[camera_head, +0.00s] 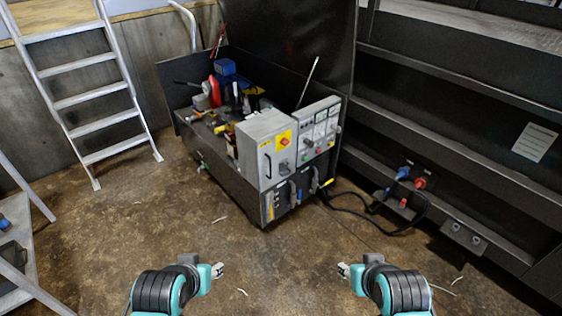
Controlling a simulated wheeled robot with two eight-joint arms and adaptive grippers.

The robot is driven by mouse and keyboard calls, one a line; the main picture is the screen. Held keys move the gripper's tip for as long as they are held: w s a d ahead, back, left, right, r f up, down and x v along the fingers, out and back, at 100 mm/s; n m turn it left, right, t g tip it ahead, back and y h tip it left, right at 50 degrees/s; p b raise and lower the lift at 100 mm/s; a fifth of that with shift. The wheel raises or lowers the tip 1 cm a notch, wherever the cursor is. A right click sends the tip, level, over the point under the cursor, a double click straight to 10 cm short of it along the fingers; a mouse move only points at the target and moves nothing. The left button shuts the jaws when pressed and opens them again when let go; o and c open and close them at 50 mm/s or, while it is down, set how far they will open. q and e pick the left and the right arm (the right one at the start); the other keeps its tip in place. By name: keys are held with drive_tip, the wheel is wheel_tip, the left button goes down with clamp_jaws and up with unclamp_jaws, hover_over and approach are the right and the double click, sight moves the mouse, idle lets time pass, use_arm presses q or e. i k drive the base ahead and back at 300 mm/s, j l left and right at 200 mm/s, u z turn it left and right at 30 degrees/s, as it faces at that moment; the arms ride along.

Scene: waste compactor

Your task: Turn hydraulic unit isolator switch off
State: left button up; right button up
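The hydraulic unit (218,160) is a dark open-topped cabinet standing ahead of me in the middle of the view. A grey electrical box (254,152) sits at its front corner. A red switch on a yellow plate (284,139), which looks like the isolator, is on the box's right face. Its exact handle angle is too small to tell. My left gripper (218,270) and my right gripper (343,270) are low in the foreground, well short of the unit and touching nothing visible. Their fingers are too small to show whether they are open.
A control panel (320,128) with knobs stands right of the box. Dark cables (365,213) run to red and blue plugs on the dark structure (450,125) at right. An aluminium ladder (96,100) stands at left. The floor (275,255) before the unit is mostly clear.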

sight(283, 142)
drive_tip(key=i+l, duration=0.25)
drive_tip(key=i, duration=0.25)
drive_tip(key=i+l+u, duration=0.15)
drive_tip(key=i+l, duration=0.15)
drive_tip(key=i, duration=0.25)
